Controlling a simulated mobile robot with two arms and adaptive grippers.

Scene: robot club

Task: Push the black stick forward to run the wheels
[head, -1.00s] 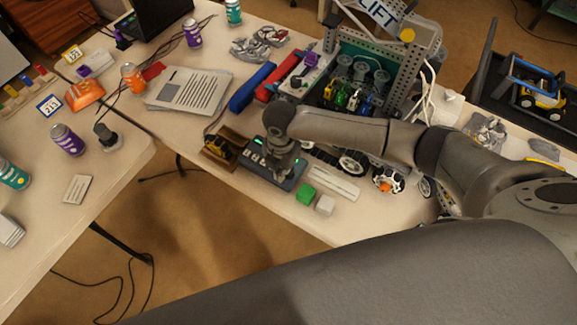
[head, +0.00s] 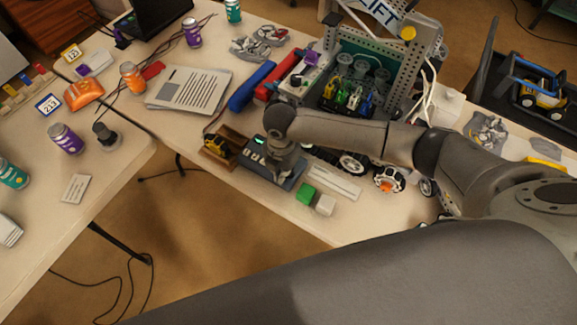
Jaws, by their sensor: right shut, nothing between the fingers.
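A dark control box (head: 250,158) with a small lit green display and a row of light marks lies near the front edge of the table. My right gripper (head: 281,173) points down over the right part of this box, shut and empty. The gripper and wrist cover that part, so I cannot make out the black stick or whether the fingers touch it. The robot with wheels (head: 352,163) stands just behind and right of the box, partly hidden by my right arm. My left gripper is not in view.
A green block (head: 305,193) and a whitish block (head: 325,206) lie right of the box, near the edge. A brown tray (head: 213,154) with a yellow toy is left of it. Blue (head: 251,87) and red bars lie behind.

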